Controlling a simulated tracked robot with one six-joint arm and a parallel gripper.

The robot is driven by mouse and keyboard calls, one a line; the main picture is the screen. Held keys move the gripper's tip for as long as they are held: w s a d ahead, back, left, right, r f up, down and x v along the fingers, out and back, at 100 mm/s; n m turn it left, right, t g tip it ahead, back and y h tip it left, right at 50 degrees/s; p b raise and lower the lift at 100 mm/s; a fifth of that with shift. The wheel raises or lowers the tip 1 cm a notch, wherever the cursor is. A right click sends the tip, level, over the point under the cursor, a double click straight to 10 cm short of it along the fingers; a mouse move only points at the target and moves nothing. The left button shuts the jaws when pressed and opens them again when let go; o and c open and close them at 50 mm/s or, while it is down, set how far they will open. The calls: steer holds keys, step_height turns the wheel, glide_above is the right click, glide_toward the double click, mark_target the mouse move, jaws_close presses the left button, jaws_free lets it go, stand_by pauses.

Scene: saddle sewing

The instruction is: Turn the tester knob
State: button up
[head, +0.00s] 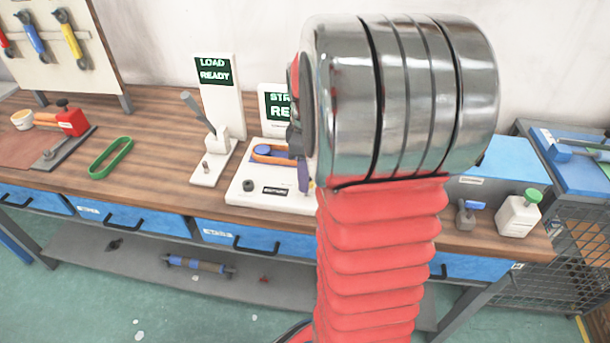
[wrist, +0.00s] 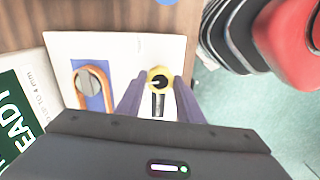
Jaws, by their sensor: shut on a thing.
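The tester (head: 237,190) is a white base with a dark green display (head: 275,107) behind it, partly hidden by my arm. The tester knob (wrist: 160,76), yellow-rimmed with a dark centre, is near the front edge of the white plate in the wrist view. My gripper (wrist: 160,83) has its purple fingers on either side of the knob, shut on it. In the head view my gripper (head: 304,178) reaches down at the base's right part, and the arm hides the knob. An orange strap (wrist: 106,88) loops around a grey disc (wrist: 89,82) beside the knob.
A "LOAD READY" stand (head: 220,98) with a lever (head: 199,110) is left of the tester. A green loop (head: 110,158) lies farther left. A white bottle (head: 518,217) stands at the right. Blue drawers (head: 240,237) line the bench front.

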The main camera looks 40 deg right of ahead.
steer(key=m, duration=0.6)
steer(key=shift+s, duration=0.15)
steer(key=m, duration=0.6)
steer(key=shift+m, duration=0.3)
steer(key=o, duration=1)
steer(key=shift+o, duration=0.3)
steer(key=shift+r, duration=0.1)
steer(key=shift+r, duration=0.25)
step_height(320, 180, up, 13)
